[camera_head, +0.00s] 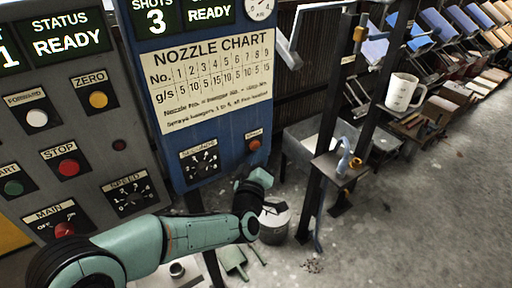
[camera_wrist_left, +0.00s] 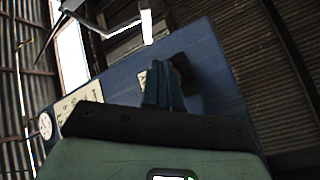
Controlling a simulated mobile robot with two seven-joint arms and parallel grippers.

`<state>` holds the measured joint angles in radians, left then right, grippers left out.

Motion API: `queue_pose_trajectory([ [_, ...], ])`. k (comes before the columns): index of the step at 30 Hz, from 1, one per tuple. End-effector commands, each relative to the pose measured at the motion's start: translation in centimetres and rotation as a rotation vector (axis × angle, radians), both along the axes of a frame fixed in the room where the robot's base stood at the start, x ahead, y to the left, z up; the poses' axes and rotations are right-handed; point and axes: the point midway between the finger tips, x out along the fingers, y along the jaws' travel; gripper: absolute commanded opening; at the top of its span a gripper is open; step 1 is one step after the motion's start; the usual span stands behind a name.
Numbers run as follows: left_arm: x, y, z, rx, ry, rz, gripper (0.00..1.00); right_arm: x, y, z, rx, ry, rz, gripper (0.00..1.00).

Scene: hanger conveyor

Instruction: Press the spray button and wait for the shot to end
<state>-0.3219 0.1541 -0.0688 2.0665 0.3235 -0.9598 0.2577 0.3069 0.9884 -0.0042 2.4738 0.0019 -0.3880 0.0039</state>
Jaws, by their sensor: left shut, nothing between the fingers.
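The spray button (camera_head: 254,145) is a small orange-red button at the lower right of the blue panel (camera_head: 190,95). Its label is small and blurred. The panel's displays read SHOTS 3 and READY. My left gripper (camera_head: 261,179) is just below the spray button in the head view; a gap shows between them in the picture. In the left wrist view its fingers (camera_wrist_left: 163,85) are together, with nothing between them, in front of the blue panel (camera_wrist_left: 205,60). My right gripper is not in view.
A dial (camera_head: 200,161) sits left of the spray button. A grey panel (camera_head: 85,130) at left carries FORWARD, ZERO, STOP, START and MAIN controls. A bucket (camera_head: 274,222) stands on the floor below.

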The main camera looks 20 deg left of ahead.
Motion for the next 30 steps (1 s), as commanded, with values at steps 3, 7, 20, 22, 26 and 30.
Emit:
queue_pose_trajectory([
  [3,0.16,0.24,-0.02,0.000,-0.001,0.001,0.00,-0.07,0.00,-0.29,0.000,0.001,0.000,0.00],
  [7,0.15,0.23,0.03,0.000,-0.001,0.000,0.00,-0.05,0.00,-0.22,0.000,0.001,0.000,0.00],
  [20,0.32,0.46,0.00,0.000,-0.001,0.002,0.00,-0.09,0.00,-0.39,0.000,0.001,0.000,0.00],
  [22,0.38,0.52,-0.02,0.000,-0.001,0.001,0.00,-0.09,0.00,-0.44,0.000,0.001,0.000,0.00],
  [26,0.48,0.65,-0.03,0.000,0.000,0.001,0.00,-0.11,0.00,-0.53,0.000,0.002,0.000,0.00],
  [30,0.57,0.79,-0.04,0.000,0.000,0.001,0.00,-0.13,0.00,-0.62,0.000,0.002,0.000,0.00],
])
